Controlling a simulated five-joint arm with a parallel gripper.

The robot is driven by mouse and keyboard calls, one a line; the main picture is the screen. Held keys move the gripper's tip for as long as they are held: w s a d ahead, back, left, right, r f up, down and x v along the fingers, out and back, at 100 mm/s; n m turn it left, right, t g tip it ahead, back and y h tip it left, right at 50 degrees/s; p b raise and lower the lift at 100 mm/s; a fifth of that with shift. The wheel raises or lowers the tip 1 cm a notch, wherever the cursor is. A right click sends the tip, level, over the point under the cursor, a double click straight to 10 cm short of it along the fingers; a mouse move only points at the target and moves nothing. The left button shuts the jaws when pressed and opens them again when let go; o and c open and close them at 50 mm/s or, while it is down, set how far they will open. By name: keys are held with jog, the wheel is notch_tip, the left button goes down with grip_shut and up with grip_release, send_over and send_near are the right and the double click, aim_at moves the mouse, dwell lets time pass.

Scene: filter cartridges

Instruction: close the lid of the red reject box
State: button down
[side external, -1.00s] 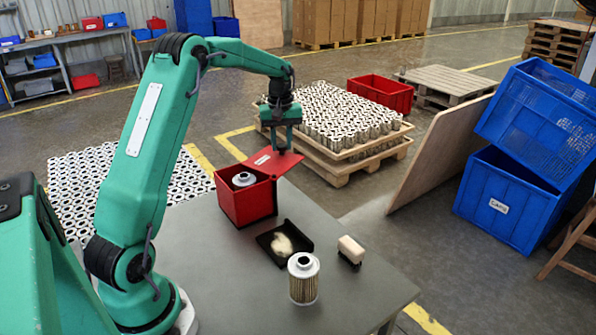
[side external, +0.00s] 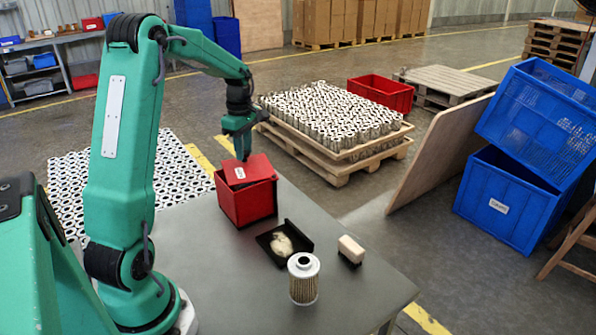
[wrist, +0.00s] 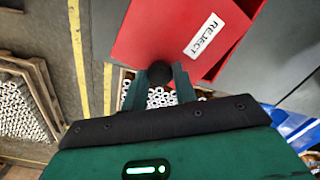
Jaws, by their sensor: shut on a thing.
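The red reject box (side external: 247,203) stands on the grey table near its far edge. The lid's white REJECT label shows in the wrist view (wrist: 204,35). My gripper (side external: 242,156) is at the lid's far left edge. In the wrist view, my gripper's fingers (wrist: 159,84) are shut on a round black knob (wrist: 157,72) at the lid's edge. The inside of the box is hidden.
On the table (side external: 205,255) are a black tray (side external: 266,244) with pale material, a filter cartridge (side external: 303,283) and a brush (side external: 351,248). A pallet of filters (side external: 330,120) stands behind. The table left of the box is bare.

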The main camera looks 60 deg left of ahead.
aim_at(236, 166)
jog(key=shift+s+d+r+n, duration=0.1)
jog(key=shift+s+d+n, duration=0.2)
jog(key=shift+s+n, duration=0.5)
jog(key=shift+s+d+n, duration=0.25)
jog(key=shift+s+n, duration=0.5)
jog(key=shift+n, duration=0.05)
jog(key=c, duration=1.1)
grip_release()
notch_tip(236, 166, up, 8)
jog(key=shift+d, duration=0.1)
